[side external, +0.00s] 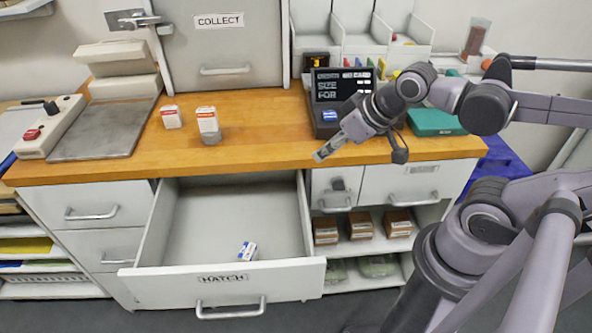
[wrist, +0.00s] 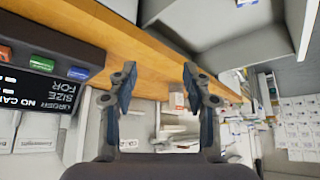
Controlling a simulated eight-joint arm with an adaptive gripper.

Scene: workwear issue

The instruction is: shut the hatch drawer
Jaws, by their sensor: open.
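The hatch drawer (side external: 222,287) is pulled out below the wooden counter in the side external view, with its "HATCH" label and bar handle on the front panel. A small white and blue box (side external: 247,251) lies inside it near the front. Part of the open drawer also shows at the top of the wrist view (wrist: 205,22). My gripper (side external: 319,157) is above the counter's front edge, right of the drawer's back end and well apart from the drawer front. In the wrist view its two fingers (wrist: 158,88) are spread with nothing between them.
A black display (side external: 335,88) and a green case (side external: 434,122) stand near my arm. Closed drawers flank the open one. The space before the drawer front looks clear.

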